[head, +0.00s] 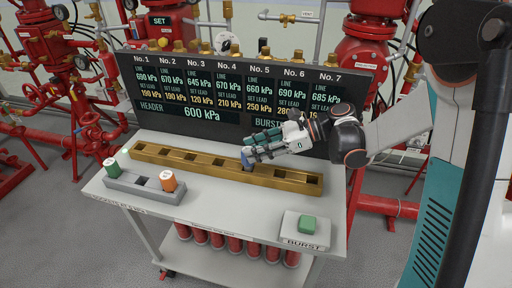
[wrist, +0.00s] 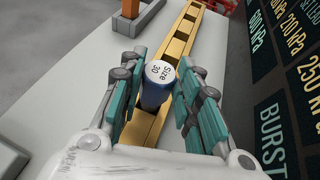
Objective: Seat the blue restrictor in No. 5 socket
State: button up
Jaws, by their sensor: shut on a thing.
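The blue restrictor (wrist: 155,93) has a white top marked "Size 30" in the wrist view. It stands upright between the two teal-padded fingers of my gripper (wrist: 163,82), which is shut on it. In the head view, my gripper (head: 250,155) reaches in from the right over the brass bar (head: 205,162) with its row of square sockets. The restrictor (head: 246,163) is at the No. 5 socket, counting from the left. The socket itself is hidden by the restrictor and fingers, so I cannot tell how deep it sits.
A grey rack (head: 145,189) at the front left holds a green piece (head: 111,168) and an orange piece (head: 168,181). A green BURST button (head: 308,223) is at the front right. The pressure board (head: 235,92) rises behind the bar. The table front is otherwise clear.

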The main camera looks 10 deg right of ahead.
jog(key=shift+f, duration=0.85)
jog(key=o, duration=1.2)
jog(key=shift+c, duration=0.2)
jog(key=shift+p+v, duration=0.95)
jog(key=shift+v, duration=3.05)
jog(key=shift+a, duration=0.1)
